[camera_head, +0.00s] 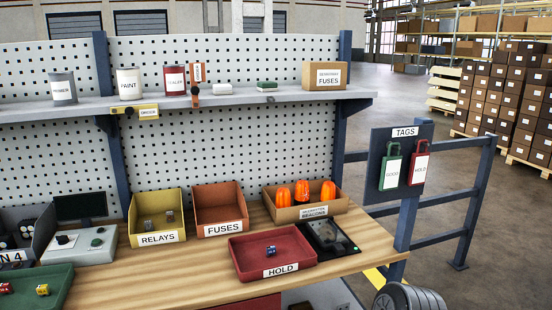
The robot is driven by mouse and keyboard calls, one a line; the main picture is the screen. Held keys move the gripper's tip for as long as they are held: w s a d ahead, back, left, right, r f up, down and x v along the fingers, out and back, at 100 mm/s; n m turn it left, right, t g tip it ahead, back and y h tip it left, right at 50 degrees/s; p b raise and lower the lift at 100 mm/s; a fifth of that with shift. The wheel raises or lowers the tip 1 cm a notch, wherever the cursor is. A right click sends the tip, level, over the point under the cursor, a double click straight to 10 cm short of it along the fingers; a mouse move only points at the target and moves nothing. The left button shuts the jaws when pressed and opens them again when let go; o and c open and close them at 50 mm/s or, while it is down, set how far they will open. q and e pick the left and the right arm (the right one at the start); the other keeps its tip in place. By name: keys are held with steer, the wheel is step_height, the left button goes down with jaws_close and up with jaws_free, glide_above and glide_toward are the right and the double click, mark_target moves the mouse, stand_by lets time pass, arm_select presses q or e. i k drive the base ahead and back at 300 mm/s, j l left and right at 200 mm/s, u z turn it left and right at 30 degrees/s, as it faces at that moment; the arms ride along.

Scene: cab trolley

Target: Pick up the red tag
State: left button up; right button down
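The red tag (419,162) hangs on the dark tag board (376,166) at the right end of the workbench. It has a white label that appears to read HOLD. A green tag (391,167) with a white label hangs just to its left on the same board, under the white TAGS sign (405,132).
The wooden bench (190,265) carries a red HOLD tray (240,262) with a small blue part, a yellow RELAYS bin (133,226), an orange-brown FUSES bin (220,205) and a beacons box (290,213). A blue rail (468,222) stands right of the board.

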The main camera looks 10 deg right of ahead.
mark_target(419, 160)
steer(key=z, duration=1.3)
steer(key=i+l, duration=0.15)
steer(key=l, duration=0.2)
steer(key=i+l, duration=0.1)
steer(key=l, duration=0.25)
steer(key=i+l, duration=0.15)
steer(key=l, duration=0.25)
steer(key=i+l, duration=0.15)
steer(key=l, duration=0.2)
steer(key=i+l, duration=0.1)
steer(key=l, duration=0.25)
steer(key=u, duration=2.1)
